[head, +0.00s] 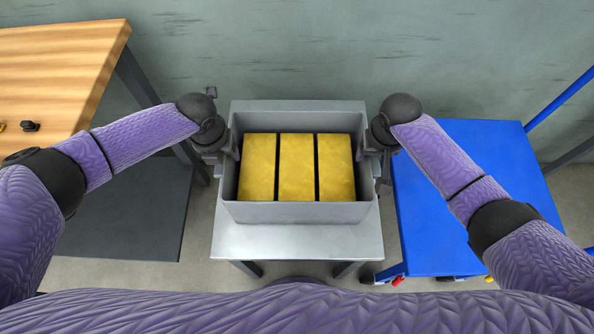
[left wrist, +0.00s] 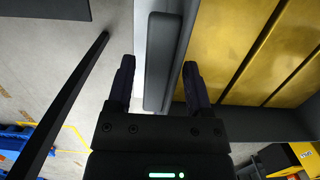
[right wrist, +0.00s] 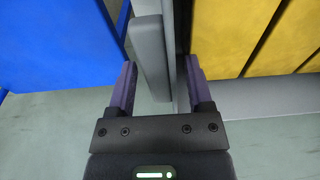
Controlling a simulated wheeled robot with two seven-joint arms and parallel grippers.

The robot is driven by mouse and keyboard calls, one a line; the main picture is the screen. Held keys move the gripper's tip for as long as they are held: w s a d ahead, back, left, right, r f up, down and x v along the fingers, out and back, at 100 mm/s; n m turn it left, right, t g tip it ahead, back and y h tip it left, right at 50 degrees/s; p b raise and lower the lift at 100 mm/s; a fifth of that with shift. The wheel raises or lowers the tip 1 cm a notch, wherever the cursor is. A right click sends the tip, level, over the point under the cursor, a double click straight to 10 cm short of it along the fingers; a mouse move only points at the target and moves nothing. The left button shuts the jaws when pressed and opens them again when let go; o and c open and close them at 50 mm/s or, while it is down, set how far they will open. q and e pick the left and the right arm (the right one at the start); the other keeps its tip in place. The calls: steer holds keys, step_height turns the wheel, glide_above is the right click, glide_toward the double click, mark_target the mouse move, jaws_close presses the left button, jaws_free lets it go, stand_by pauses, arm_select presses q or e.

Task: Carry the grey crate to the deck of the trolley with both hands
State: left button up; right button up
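The grey crate (head: 296,213) stands upright on a small grey metal table (head: 296,240), with three gold blocks (head: 296,167) side by side in it. My left gripper (head: 228,155) is at its left side. In the left wrist view the open fingers (left wrist: 158,82) are either side of a dark grey handle bar (left wrist: 162,60), with gaps. My right gripper (head: 378,160) is at the right side. In the right wrist view its open fingers (right wrist: 160,85) straddle a grey handle (right wrist: 152,60) and the crate wall. The trolley's blue deck (head: 470,180) is right of the table.
A wooden-topped table (head: 60,70) stands at the back left, with a dark lower shelf (head: 130,215) beside the grey table. The visible trolley deck is empty. A blue trolley rail (head: 560,98) rises at the right. A wall (head: 300,50) is behind the crate.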

arm_select(q)
jaws_close()
arm_select(e)
jaws_close()
arm_select(q)
steer(key=shift+r, duration=0.1)
stand_by(0.8)
